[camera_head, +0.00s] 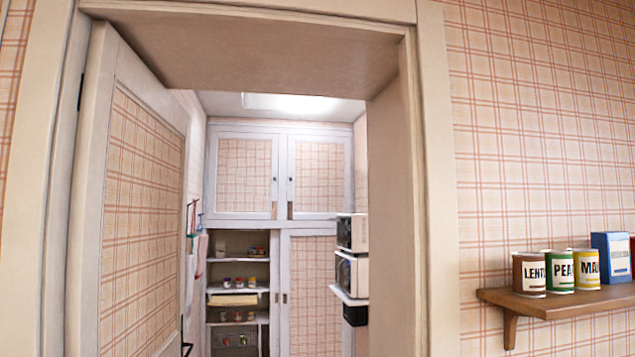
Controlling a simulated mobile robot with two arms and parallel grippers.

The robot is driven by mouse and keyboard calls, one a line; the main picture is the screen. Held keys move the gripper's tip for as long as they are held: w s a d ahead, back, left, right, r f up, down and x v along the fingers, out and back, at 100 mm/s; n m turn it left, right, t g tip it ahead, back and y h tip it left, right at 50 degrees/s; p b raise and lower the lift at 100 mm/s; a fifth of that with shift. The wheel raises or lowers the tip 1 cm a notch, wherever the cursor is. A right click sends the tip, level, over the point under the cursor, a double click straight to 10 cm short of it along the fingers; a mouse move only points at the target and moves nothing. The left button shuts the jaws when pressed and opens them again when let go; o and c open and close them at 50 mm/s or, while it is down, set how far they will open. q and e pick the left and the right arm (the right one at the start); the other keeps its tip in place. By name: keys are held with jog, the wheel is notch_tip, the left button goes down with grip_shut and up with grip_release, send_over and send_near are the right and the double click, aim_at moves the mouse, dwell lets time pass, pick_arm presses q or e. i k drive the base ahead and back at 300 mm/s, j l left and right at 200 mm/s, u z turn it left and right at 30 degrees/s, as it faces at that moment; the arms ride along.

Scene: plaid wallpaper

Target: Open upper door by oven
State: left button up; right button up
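Through an open doorway I see a tall cabinet with white frames and plaid panels on the far wall. Its upper left door (244,174) and upper right door (318,174) are both shut. Each has a small dark knob near the middle seam. An oven-like white appliance (352,274) stands on a shelf at the right side of the doorway, with another white appliance (352,232) above it. They are partly hidden by the door frame. Neither of my grippers is in view.
The room door (140,215) stands open inward on the left. The thick door frame (398,210) bounds the opening. Below the upper left door are open shelves (238,290) with small jars. A wall shelf (560,302) with cans is at the right.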

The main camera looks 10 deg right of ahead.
aim_at(319, 168)
jog(key=i+l+z, duration=0.15)
jog(key=i, duration=3.3)
jog(key=i+j, duration=0.1)
jog(key=i, duration=0.5)
jog(key=i+z, duration=0.1)
jog(key=i, duration=0.5)
jog(key=i+j, duration=0.2)
jog(key=i, duration=0.4)
jog(key=i+j, duration=0.1)
jog(key=i, duration=0.5)
jog(key=z, duration=0.05)
